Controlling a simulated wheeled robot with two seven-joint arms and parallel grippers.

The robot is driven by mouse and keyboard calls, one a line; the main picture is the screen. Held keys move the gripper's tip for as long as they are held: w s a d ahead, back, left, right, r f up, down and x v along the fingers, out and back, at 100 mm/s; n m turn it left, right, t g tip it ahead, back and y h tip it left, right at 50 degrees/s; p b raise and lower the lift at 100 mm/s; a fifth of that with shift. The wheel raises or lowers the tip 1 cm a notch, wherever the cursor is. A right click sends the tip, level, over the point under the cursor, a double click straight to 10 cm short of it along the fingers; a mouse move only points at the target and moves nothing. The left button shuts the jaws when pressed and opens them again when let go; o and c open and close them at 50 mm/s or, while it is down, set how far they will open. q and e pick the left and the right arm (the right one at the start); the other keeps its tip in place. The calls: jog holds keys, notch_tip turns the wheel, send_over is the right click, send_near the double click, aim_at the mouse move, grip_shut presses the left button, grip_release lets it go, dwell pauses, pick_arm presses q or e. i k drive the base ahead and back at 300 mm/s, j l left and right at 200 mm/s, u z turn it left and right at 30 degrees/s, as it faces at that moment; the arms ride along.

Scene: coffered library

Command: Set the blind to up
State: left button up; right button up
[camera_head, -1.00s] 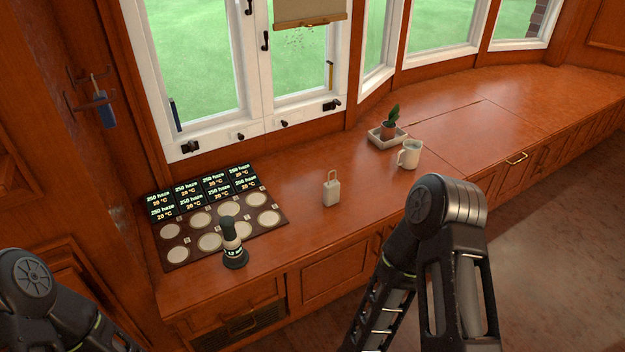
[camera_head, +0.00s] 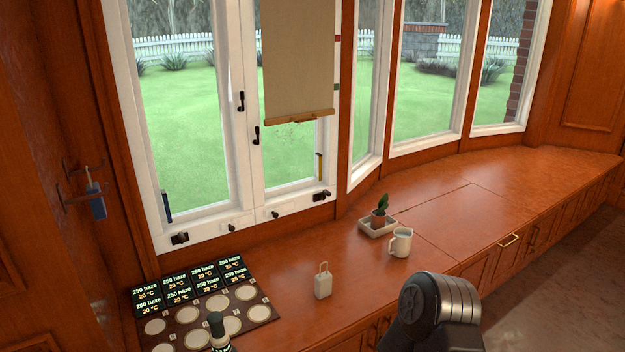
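The blind (camera_head: 296,62) is a beige roller blind hanging over the upper part of the right pane of the left window. Its wooden bottom bar (camera_head: 298,118) sits a little below the middle of the pane, and its top runs out of the picture. Part of my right arm shows at the bottom right, well below and away from the blind. Neither gripper's fingers are in the picture.
The wooden counter (camera_head: 440,225) runs under the windows. On it are a padlock-like pale object (camera_head: 323,282), a mug (camera_head: 400,242), a potted plant in a tray (camera_head: 379,219), and a panel of round pads (camera_head: 208,318) with a dark cylinder (camera_head: 218,330). A blue padlock (camera_head: 97,205) hangs at left.

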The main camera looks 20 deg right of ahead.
aim_at(311, 115)
jog(key=u, duration=0.35)
jog(key=i+l+u, duration=0.1)
jog(key=l+u, duration=0.3)
jog(key=l, duration=0.25)
jog(key=l+u, duration=0.45)
jog(key=l, duration=0.25)
jog(key=l+u, duration=0.1)
jog(key=l, duration=1.05)
jog(key=k+l, duration=0.15)
jog(key=l, duration=1)
jog(key=i+u, duration=0.05)
